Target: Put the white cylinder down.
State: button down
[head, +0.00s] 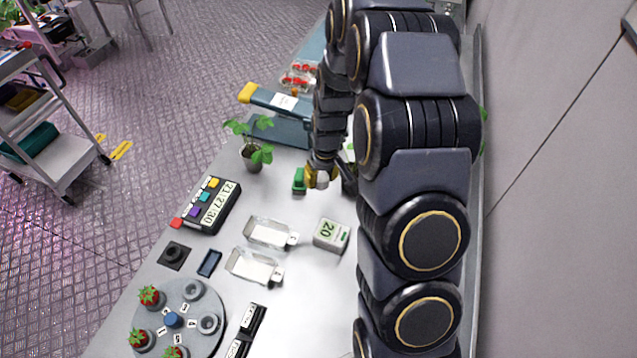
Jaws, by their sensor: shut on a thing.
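My gripper (316,177) is at the upper middle of the head view, above the white table, with its yellow fingertips pointing down. It is shut on a small white cylinder (322,181), of which only a small part shows. The arm and fingers hide the rest. I cannot tell whether the cylinder touches the table.
A green block (299,181) is just left of the gripper. A potted plant (252,158) stands further left.

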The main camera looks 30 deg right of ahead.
jog(key=w+f, duration=0.1)
jog(key=f, duration=0.1)
jog(key=w+d+f, duration=0.1)
jog(key=w+f, duration=0.2)
jog(key=f, duration=0.1)
jog(key=shift+w+d, duration=0.15)
jog(key=shift+w, duration=0.2)
jog(key=shift+f, duration=1.5)
jog(key=shift+f, duration=0.2)
jog(key=c, duration=0.8)
grip_release()
jog(key=shift+r, duration=0.15)
